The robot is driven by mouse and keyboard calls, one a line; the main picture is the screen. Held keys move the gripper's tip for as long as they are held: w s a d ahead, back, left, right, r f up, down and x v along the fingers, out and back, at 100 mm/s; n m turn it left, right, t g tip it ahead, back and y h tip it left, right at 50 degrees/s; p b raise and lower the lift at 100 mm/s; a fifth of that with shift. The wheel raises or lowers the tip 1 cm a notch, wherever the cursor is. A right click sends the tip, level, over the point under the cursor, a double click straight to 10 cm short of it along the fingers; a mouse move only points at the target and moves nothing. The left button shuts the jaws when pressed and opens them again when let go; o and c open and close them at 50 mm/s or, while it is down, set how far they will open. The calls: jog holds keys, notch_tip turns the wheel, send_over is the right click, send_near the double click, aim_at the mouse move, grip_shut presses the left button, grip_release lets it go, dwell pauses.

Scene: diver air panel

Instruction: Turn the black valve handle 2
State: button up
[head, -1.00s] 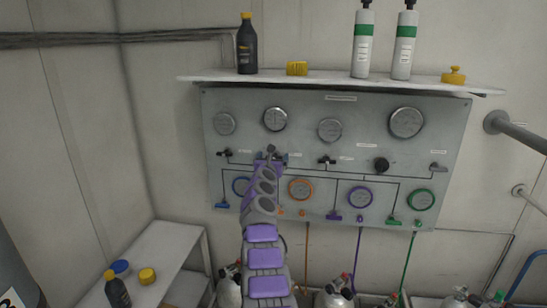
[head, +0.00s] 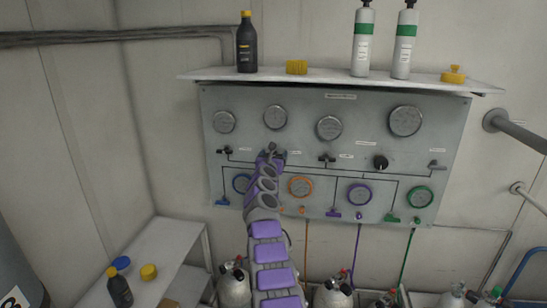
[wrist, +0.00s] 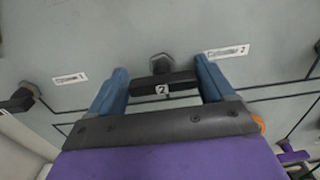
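The black valve handle 2 (wrist: 165,84) is a horizontal bar with a "2" tag, below a hex fitting on the grey panel. In the wrist view it lies between the two blue fingers of my gripper (wrist: 162,86), one at each end of the bar. The fingers are spread wide, and I cannot tell whether they touch the bar. In the head view my gripper (head: 272,153) is at the panel, below the second gauge, and it and my arm hide most of handle 2.
Handle 1 (wrist: 18,100) is at the left in the wrist view. A shelf (head: 330,82) with bottles juts out above the panel. Cylinders (head: 333,296) stand below.

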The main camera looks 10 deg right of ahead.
jog(key=c, duration=0.7)
jog(key=shift+n, duration=0.3)
jog(key=n, duration=0.2)
jog(key=shift+r+n, duration=0.15)
jog(key=shift+n, duration=0.15)
jog(key=n+p, duration=0.2)
jog(key=n, duration=0.2)
jog(key=shift+n, duration=0.3)
jog(key=n+p, duration=0.3)
jog(key=n, duration=0.1)
jog(key=shift+p, duration=0.3)
jog(key=shift+f+n+p, duration=0.2)
jog(key=shift+n+p, duration=1.45)
jog(key=shift+n, duration=0.45)
jog(key=shift+f, duration=0.1)
